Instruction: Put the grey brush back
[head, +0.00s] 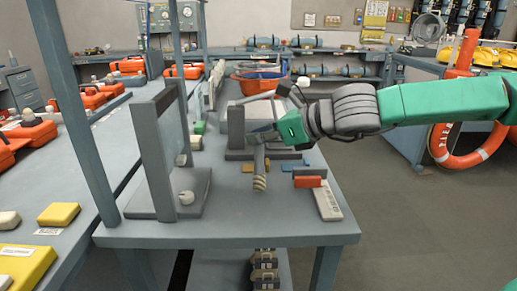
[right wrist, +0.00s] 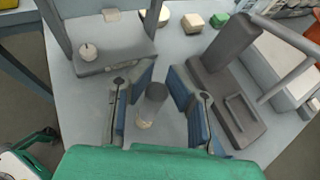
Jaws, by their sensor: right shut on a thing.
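The grey brush (head: 259,168) hangs roughly upright below my right gripper (head: 270,136), its pale tan end downward, above the grey table. My right gripper is shut on it, with the upper part hidden by the jaws. In the right wrist view the brush (right wrist: 150,103) shows between the two blue-padded fingers of the gripper (right wrist: 160,85). Whether its lower end touches the table is hard to tell. My left gripper is not in view.
A dark grey stand (head: 160,150) with a base and white knob is on the left. Another grey stand (head: 235,127) is behind the gripper. A red block (head: 308,181) and a pale strip (head: 328,205) lie on the right. The table's front (head: 230,228) is clear.

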